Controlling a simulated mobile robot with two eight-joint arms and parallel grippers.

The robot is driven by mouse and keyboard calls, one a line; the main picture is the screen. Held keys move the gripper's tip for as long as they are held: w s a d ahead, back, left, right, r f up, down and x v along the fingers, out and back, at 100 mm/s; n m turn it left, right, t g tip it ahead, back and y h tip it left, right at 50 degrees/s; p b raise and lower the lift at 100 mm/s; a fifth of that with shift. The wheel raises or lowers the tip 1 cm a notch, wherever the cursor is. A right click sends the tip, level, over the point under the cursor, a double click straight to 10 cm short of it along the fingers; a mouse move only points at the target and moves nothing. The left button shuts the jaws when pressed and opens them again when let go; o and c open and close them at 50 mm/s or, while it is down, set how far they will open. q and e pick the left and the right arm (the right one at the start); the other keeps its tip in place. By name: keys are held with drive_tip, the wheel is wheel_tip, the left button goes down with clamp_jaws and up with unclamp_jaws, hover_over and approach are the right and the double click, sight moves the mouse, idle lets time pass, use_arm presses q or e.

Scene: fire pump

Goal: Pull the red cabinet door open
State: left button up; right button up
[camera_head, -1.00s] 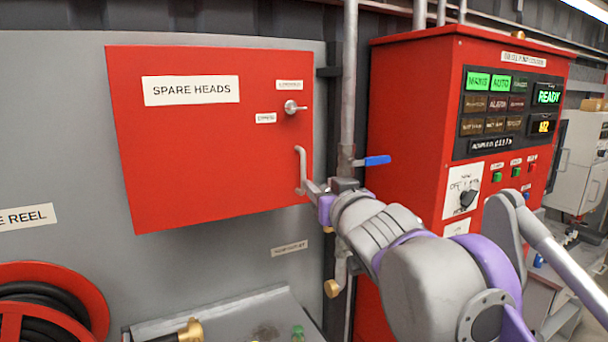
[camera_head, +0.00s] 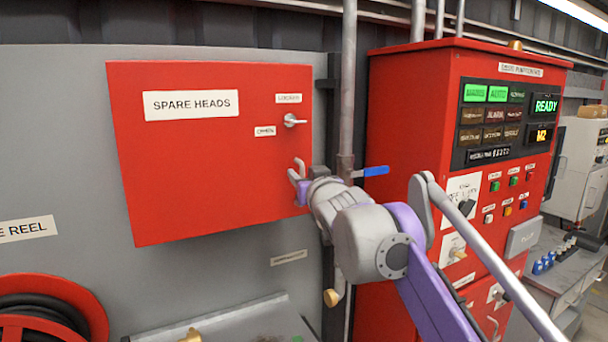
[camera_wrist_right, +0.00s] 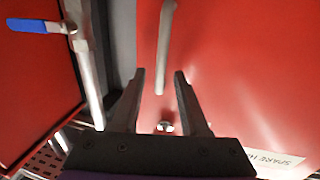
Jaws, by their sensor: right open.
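The red cabinet door (camera_head: 205,180) carries a "SPARE HEADS" label and looks shut in the head view. Its grey bar handle (camera_head: 299,165) is at the lower right edge, and a small silver latch lever (camera_head: 294,120) sits above it, pointing right. My right gripper (camera_head: 300,182) is at the handle, coming from the lower right, and partly hides it. In the right wrist view, my open fingers (camera_wrist_right: 159,75) stand on either side of the end of the handle (camera_wrist_right: 166,40). They are not closed on it. My left gripper is not in view.
A vertical grey pipe (camera_head: 348,90) with a blue valve lever (camera_head: 376,171) stands just right of the door. Beyond it is a red pump controller cabinet (camera_head: 405,120). A hose reel (camera_head: 85,290) and a grey bench (camera_head: 250,315) are below.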

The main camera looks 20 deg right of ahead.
drive_tip(key=shift+c, duration=0.2)
clamp_jaws()
drive_tip(key=shift+s, duration=0.1)
idle(1.1)
